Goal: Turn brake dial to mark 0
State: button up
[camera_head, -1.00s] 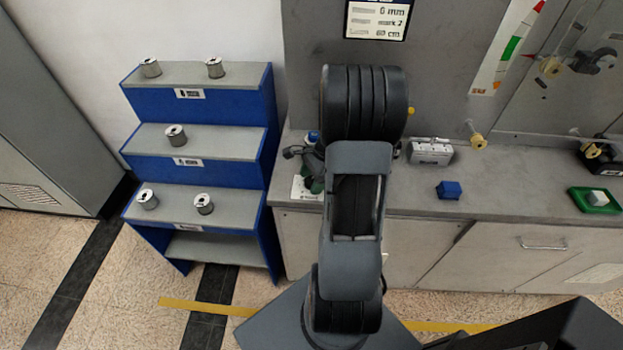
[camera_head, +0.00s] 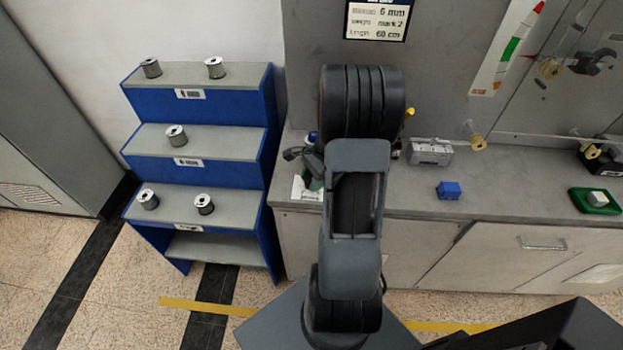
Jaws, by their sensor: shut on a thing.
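My arm rises through the middle of the view and bends toward the workbench. Part of a device with a dark grey arm-like piece (camera_head: 293,153), a green part and a small blue part shows just left of my arm on the bench; the rest is hidden. A small yellow piece (camera_head: 410,112) shows just right of my arm. A sign (camera_head: 377,20) on the back panel reads 6 mm, mark 2, 60 cm.
The grey workbench (camera_head: 480,193) holds a grey metal block (camera_head: 430,151), a blue block (camera_head: 449,190) and a green tray (camera_head: 574,197) with a pale block. A blue stepped rack (camera_head: 262,150) with several metal spools stands left. Floor on the left is clear.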

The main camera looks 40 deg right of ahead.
jog(key=n, duration=0.2)
jog(key=n+g+p, duration=0.1)
jog(key=n, duration=0.1)
jog(key=shift+w+r+g, duration=0.1)
jog(key=shift+g, duration=0.2)
jog(key=n+g, duration=0.1)
jog(key=n, duration=0.3)
jog(key=shift+h, duration=0.3)
jog(key=n+g+h, duration=0.1)
jog(key=n, duration=0.2)
jog(key=n+g+h, duration=0.1)
jog(key=n, duration=0.3)
jog(key=shift+w+a+p, duration=0.1)
jog(key=shift+w+p, duration=0.05)
jog(key=shift+p, duration=0.25)
jog(key=n+h, duration=0.1)
jog(key=n, duration=0.3)
jog(key=shift+h, duration=0.3)
jog(key=n, duration=0.2)
jog(key=n+h, duration=0.1)
jog(key=n, duration=0.1)
jog(key=shift+a+n+h, duration=0.1)
jog(key=shift+n+h, duration=0.2)
jog(key=n+h+p, duration=0.1)
jog(key=n, duration=0.3)
jog(key=shift+t, duration=0.3)
jog(key=shift+a+n+t+h, duration=0.1)
jog(key=shift+n+t+h, duration=0.5)
jog(key=shift+n, duration=1.2)
jog(key=o, duration=0.9)
